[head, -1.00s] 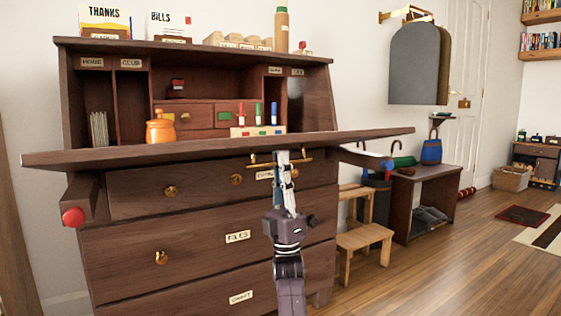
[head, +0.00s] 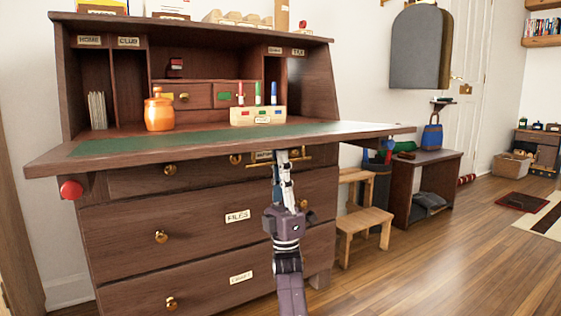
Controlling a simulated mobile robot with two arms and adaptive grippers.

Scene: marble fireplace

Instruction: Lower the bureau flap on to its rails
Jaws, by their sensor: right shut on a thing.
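The dark wooden bureau flap (head: 95,147) lies out level or nearly so, with its green writing surface facing up. A brass bar handle (head: 302,162) hangs just under its front edge. My right gripper (head: 284,160) comes up from below and is shut on this handle; the flap edge partly hides the fingertips. The left rail, with a red knob (head: 71,190), sits close under the flap's left end. The right rail, with a blue knob (head: 389,144), shows under the right end. I cannot tell whether the flap touches the rails. My left gripper is not in view.
An orange jar (head: 158,112) and a pen holder (head: 258,116) stand inside the bureau. Labelled drawers (head: 200,238) are below. A wooden step stool (head: 366,222) and a low bench (head: 432,180) stand to the right. Open floor (head: 470,250) lies further right.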

